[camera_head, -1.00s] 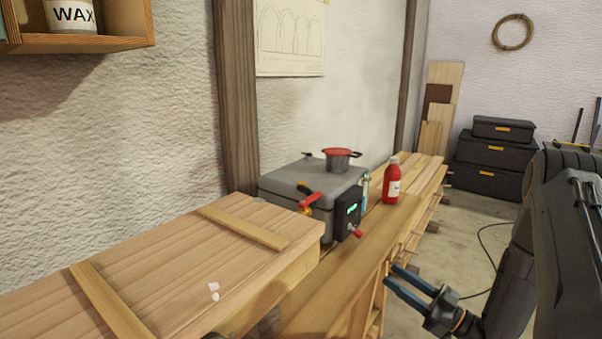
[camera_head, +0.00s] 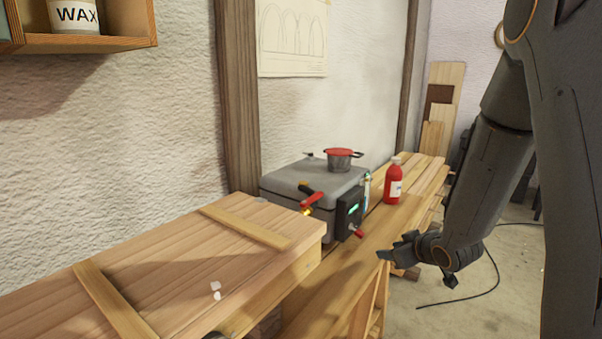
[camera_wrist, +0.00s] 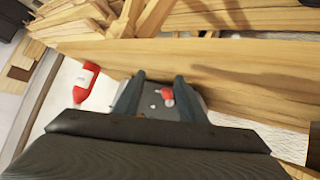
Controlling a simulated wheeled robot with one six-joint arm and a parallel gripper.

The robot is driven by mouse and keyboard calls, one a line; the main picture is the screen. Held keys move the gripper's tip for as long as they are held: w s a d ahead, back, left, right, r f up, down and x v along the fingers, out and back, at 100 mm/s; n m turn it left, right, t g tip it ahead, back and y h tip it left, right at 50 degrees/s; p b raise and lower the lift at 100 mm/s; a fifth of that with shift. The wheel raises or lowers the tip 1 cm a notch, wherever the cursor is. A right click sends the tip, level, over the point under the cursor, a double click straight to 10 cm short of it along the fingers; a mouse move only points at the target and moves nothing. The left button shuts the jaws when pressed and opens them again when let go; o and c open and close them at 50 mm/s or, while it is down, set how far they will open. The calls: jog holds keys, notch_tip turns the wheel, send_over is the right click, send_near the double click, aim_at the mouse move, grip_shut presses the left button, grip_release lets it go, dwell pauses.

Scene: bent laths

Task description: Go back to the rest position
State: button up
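My gripper (camera_head: 383,254) is at the lower middle right in the head view, seen side-on over the edge of the wooden bench. In the wrist view my gripper (camera_wrist: 159,78) shows two dark blue fingers standing apart with nothing held between them. Behind the fingers in that view is a grey surface with a red part, which looks like the grey boiler. The boiler (camera_head: 305,182) stands on the bench with a red-lidded pot (camera_head: 340,160) on top and red handles in front.
A long wooden box (camera_head: 150,275) with cross battens fills the lower left. A red bottle (camera_head: 393,183) stands on the bench, and the wrist view shows it too (camera_wrist: 86,82). Planks (camera_head: 430,170) lie and lean behind. A black cable (camera_head: 480,296) loops across the open floor.

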jog(key=s+a+r+m+g+h, duration=0.1)
jog(key=s+a+m+g, duration=0.1)
jog(key=s, duration=0.8)
jog(key=s+a+r+m+g, duration=0.1)
jog(key=s+g, duration=0.4)
jog(key=s, duration=0.5)
jog(key=s+a+r+m+g+h, duration=0.1)
jog(key=s+a+m+g, duration=0.1)
jog(key=s, duration=0.8)
jog(key=shift+s+a+r+m+g+h, duration=0.2)
jog(key=shift+a+m+g+h, duration=0.1)
jog(key=shift+a+g, duration=0.35)
jog(key=shift+d, duration=0.15)
jog(key=shift+c, duration=0.7)
